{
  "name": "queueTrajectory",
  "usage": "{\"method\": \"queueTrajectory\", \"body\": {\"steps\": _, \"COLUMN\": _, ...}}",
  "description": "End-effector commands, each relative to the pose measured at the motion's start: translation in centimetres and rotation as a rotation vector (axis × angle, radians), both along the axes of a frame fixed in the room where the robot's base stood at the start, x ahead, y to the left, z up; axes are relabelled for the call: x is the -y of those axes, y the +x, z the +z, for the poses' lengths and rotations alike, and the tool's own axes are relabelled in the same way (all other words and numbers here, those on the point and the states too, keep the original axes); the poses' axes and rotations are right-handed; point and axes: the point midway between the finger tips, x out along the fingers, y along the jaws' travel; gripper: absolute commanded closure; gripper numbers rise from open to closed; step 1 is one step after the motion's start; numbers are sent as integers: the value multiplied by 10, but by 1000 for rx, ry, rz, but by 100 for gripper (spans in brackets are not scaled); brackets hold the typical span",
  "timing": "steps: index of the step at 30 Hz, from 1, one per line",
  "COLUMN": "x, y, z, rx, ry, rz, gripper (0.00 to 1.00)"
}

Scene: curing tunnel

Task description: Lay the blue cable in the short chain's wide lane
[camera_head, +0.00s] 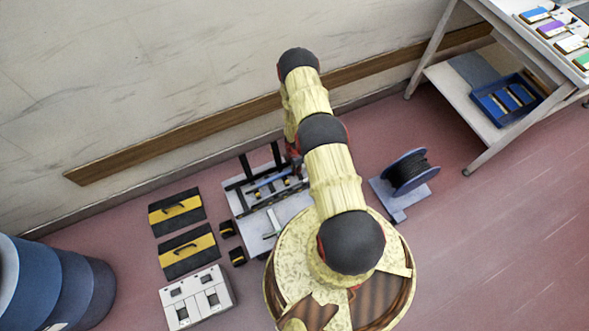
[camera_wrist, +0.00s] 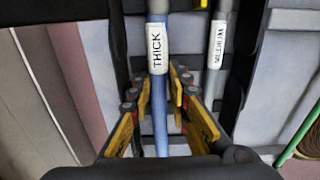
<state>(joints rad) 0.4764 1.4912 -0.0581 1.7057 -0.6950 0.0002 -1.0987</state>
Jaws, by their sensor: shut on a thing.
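In the wrist view the blue cable (camera_wrist: 160,125) runs up the picture and carries a white label (camera_wrist: 157,48) reading THICK. My gripper (camera_wrist: 158,95) has its yellow fingers on both sides of this cable, just below the label, and is shut on it. Dark walls, seemingly of a chain (camera_wrist: 133,50), stand beside the cable; I cannot tell which lane it is over or whether it lies inside. In the head view a short blue length (camera_head: 268,181) shows over the pale work board (camera_head: 244,206). My arm hides the gripper there.
A grey cable (camera_wrist: 219,45) labelled MEDIUM lies to the right in the wrist view, and a green cable (camera_wrist: 298,143) is at the right edge. Two black-and-yellow cases (camera_head: 176,211), a white box (camera_head: 197,297) and a cable reel (camera_head: 405,172) stand around the board.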

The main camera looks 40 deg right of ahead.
Motion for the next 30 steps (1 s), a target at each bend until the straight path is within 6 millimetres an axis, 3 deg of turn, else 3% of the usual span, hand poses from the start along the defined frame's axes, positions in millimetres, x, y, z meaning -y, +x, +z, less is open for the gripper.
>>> {"method": "queueTrajectory", "body": {"steps": 3, "x": 0, "y": 0, "z": -3, "rx": 0, "ry": 0, "rz": 0, "gripper": 100}}
{"method": "queueTrajectory", "body": {"steps": 4, "x": 0, "y": 0, "z": -4, "rx": 0, "ry": 0, "rz": 0, "gripper": 81}}
{"method": "queueTrajectory", "body": {"steps": 8, "x": 0, "y": 0, "z": -3, "rx": 0, "ry": 0, "rz": 0, "gripper": 74}}
{"method": "queueTrajectory", "body": {"steps": 20, "x": 0, "y": 0, "z": 0, "rx": -1, "ry": 0, "rz": 0, "gripper": 74}}
{"method": "queueTrajectory", "body": {"steps": 30, "x": 0, "y": 0, "z": 44, "rx": 0, "ry": 0, "rz": -1, "gripper": 74}}
